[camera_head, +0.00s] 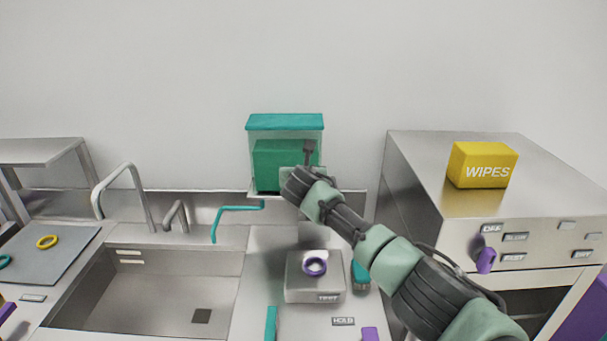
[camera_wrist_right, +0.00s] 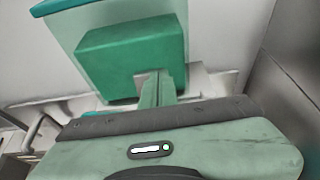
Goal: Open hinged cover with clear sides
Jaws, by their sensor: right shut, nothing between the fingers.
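A bin with clear sides and a teal hinged cover (camera_head: 285,121) stands against the back wall, on a small ledge. A green block (camera_head: 278,165) shows through its clear sides. The cover lies flat across the top and looks closed. My right gripper (camera_head: 310,148) is in front of the bin's right side, below the cover, with its fingers pointing up. In the right wrist view the shut, empty fingers (camera_wrist_right: 158,88) overlap the green block, and the cover's edge (camera_wrist_right: 60,6) is at the top left. I cannot tell whether the fingers touch the clear side. My left gripper is not in view.
A sink (camera_head: 150,290) with a faucet is at the left. A steel cabinet (camera_head: 400,180) with a yellow wipes box (camera_head: 482,165) is at the right.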

